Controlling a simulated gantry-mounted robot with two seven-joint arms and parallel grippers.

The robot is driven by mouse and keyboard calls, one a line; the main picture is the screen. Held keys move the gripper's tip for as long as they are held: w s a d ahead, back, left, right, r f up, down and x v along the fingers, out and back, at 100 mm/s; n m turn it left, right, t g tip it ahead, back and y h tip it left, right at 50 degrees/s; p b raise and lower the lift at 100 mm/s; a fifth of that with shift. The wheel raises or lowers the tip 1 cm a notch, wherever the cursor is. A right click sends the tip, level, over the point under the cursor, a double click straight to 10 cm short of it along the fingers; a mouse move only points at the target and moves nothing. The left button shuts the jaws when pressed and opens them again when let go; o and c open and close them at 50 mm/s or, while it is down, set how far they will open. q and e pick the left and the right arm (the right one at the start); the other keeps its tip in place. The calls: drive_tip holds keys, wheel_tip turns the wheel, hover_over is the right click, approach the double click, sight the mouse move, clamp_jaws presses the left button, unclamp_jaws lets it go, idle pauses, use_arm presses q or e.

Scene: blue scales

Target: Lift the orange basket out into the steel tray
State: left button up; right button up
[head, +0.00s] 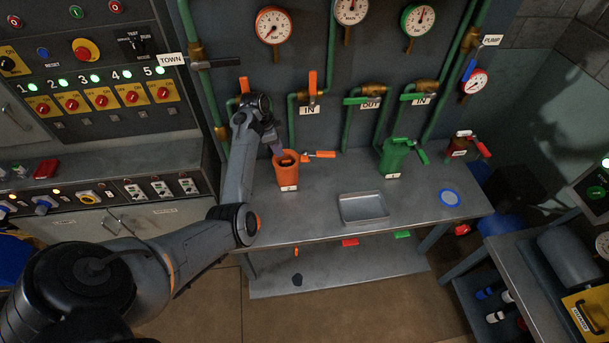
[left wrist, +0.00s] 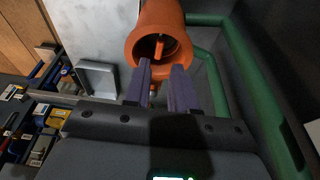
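The orange strainer housing (head: 288,177) stands upright on the steel bench with its top open. In the left wrist view its round rim (left wrist: 145,17) faces me. An orange upright piece (left wrist: 158,49), apparently the basket's handle, shows inside the dark opening; the rest of the basket is hidden. My left gripper (head: 278,149) is just above the housing's mouth. In the left wrist view its two purple fingers (left wrist: 162,78) are apart with nothing gripped, pointing towards the opening. The steel tray (head: 362,208) is empty on the bench, right of the housing; it also shows in the left wrist view (left wrist: 97,79). My right gripper is not in view.
An orange-handled valve (head: 319,155) sticks out right of the housing. Green pipes (head: 292,120) and gauges line the wall behind. The bench between housing and tray is clear.

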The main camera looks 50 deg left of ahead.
sight(286, 161)
use_arm(q)
drive_tip(key=shift+x, duration=3.55)
drive_tip(key=shift+c, duration=0.3)
drive_tip(key=shift+d+r, duration=0.1)
clamp_jaws()
